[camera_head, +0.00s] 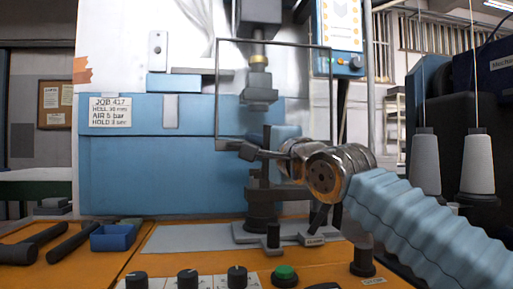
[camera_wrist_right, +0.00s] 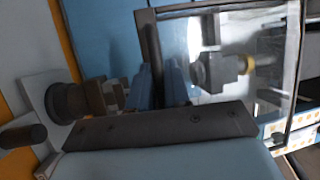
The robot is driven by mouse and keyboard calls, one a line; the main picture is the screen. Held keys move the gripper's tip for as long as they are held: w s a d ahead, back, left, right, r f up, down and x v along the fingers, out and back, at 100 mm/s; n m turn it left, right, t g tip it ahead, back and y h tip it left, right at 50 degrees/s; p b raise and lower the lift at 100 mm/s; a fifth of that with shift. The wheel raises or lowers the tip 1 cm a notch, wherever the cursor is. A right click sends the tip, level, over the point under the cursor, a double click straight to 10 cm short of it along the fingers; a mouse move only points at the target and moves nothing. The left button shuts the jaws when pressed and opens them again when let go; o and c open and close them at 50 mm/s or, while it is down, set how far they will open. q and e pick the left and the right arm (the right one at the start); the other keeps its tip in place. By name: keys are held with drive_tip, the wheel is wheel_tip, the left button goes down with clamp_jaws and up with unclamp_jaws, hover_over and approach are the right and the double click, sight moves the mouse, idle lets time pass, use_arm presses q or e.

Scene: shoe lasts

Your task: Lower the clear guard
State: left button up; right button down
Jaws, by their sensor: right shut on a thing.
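The clear guard (camera_head: 331,90) is a see-through panel in a thin dark frame in the head view. It hangs in front of the press ram (camera_head: 259,88), its lower edge well above the base plate. My right gripper (camera_head: 232,146) is shut on the guard's lower bar, near its left corner. In the right wrist view the guard's dark frame (camera_wrist_right: 150,45) runs down between my right gripper's fingers (camera_wrist_right: 160,85). My left gripper is not in view.
A green button (camera_head: 284,273) and several black knobs (camera_head: 188,279) line the front of the orange bench. A blue tray (camera_head: 111,237) and hammers (camera_head: 60,242) lie at the left. Thread cones (camera_head: 478,165) stand at the right. The grey plate (camera_head: 190,238) is mostly bare.

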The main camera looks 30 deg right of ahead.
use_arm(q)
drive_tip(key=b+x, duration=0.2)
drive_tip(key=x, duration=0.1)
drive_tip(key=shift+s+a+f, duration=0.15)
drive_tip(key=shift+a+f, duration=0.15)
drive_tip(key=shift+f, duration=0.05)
use_arm(e)
wheel_tip(320, 180, down, 4)
drive_tip(key=shift+w+r, duration=0.1)
drive_tip(key=shift+r, duration=0.05)
drive_tip(key=c, duration=1.2)
unclamp_jaws()
drive_tip(key=shift+o, duration=0.2)
use_arm(q)
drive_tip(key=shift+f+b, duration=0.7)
drive_tip(key=shift+b, duration=0.15)
use_arm(e)
drive_tip(key=v, duration=1.4)
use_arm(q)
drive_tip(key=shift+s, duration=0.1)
use_arm(e)
drive_tip(key=shift+a+r, duration=0.1)
